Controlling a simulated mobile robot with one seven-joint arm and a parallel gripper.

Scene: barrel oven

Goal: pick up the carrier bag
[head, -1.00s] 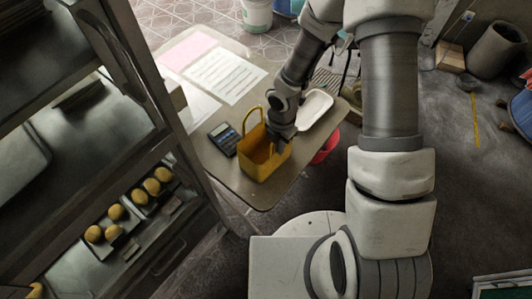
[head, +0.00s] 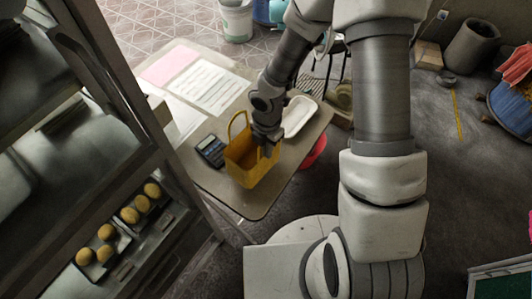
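The carrier bag (head: 246,166) is yellow, with an open top and a looped handle standing up at its left side. It is upright at the near end of the table. My gripper (head: 268,147) points down at the right part of the bag's top, at or just inside the rim. The fingertips are small and partly hidden by the bag and my wrist. I cannot tell whether the fingers are open or closed on the bag's wall.
The table (head: 255,208) also holds a calculator (head: 211,150) left of the bag, a white tray (head: 299,116) to the right and papers (head: 212,88) behind. A rack with trays of yellow buns (head: 106,232) stands close on the left. A red bucket (head: 313,152) is beside the table.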

